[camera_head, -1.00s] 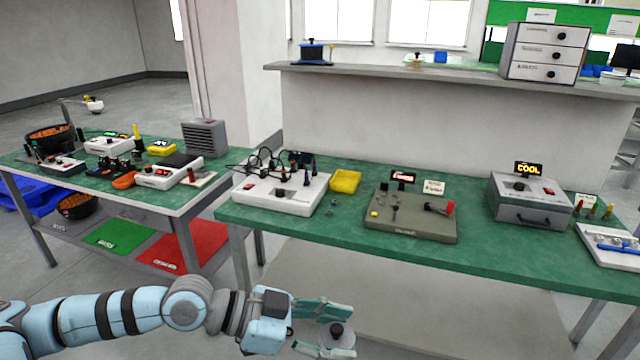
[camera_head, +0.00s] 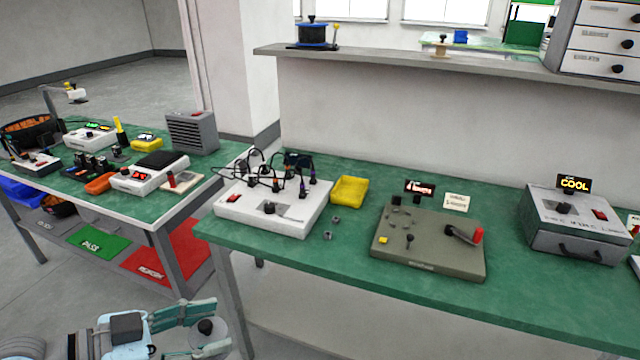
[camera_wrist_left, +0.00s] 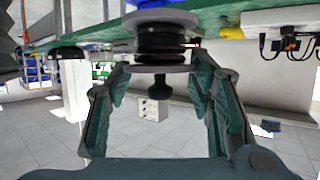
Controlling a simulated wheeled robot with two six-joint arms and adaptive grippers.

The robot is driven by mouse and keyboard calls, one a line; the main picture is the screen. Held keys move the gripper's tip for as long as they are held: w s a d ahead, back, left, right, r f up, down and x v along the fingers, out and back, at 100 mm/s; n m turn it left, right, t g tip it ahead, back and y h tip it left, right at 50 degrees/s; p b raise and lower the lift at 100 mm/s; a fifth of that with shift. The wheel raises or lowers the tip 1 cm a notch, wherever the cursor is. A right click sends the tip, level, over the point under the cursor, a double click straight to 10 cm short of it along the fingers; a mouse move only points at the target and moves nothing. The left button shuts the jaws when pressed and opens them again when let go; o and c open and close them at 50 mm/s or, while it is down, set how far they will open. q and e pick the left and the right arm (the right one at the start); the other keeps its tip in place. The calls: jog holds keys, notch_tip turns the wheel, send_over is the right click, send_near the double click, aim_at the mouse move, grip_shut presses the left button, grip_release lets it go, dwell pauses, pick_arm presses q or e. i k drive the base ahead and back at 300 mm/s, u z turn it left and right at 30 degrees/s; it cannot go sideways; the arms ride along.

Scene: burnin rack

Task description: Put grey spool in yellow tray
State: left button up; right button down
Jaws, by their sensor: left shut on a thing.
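My left gripper (camera_head: 205,322) is low in the head view, in front of the bench's near edge. It is shut on the grey spool (camera_head: 208,340), which has a black knob on top. In the left wrist view the spool (camera_wrist_left: 160,68) shows pale grey flanges and dark winding between the green fingers (camera_wrist_left: 163,95). The yellow tray (camera_head: 349,191) sits on the green bench, right of a white wired unit, and looks empty. The gripper is apart from the tray, below and left of it in the head view. My right gripper is not in view.
The green bench (camera_head: 340,254) carries the white wired unit (camera_head: 262,212), an olive panel with a red-tipped lever (camera_head: 430,245) and a grey COOL box (camera_head: 572,225). Small nuts (camera_head: 328,235) lie near the tray. A shelf (camera_head: 400,60) runs behind.

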aim_at(349, 194)
jog(key=z, duration=0.45)
jog(key=i, duration=0.9)
jog(key=z, duration=0.85)
